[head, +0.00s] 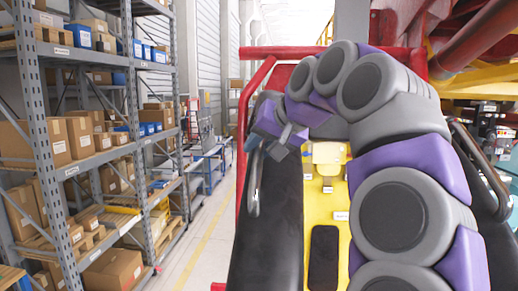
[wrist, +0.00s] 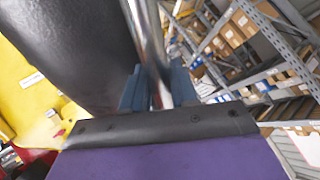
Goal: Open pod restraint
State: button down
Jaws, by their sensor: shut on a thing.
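The pod restraint (head: 265,215) is a black padded form with a shiny metal grab bar (head: 254,190) on its left side, in the head view. My gripper (head: 254,140) is at the upper end of this bar. In the wrist view the bar (wrist: 151,40) runs down between my dark blue fingers (wrist: 152,90), which are shut on it. The black pad (wrist: 70,45) is right beside the bar. A second black restraint part with its own bar (head: 482,165) stands at the right, partly hidden by my arm.
The yellow seat back (head: 327,180) is between the black parts. A red frame (head: 243,130) surrounds the pod. Shelves with boxes (head: 85,140) stand at the left, beyond a clear aisle (head: 200,245). Red and yellow structure (head: 475,50) is at the upper right.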

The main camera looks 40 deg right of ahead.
dwell(0.3)
jog(key=c, duration=1)
grip_release()
jog(key=shift+w+d, duration=0.1)
jog(key=shift+r, duration=0.1)
jog(key=v, duration=0.7)
jog(key=shift+d, duration=0.1)
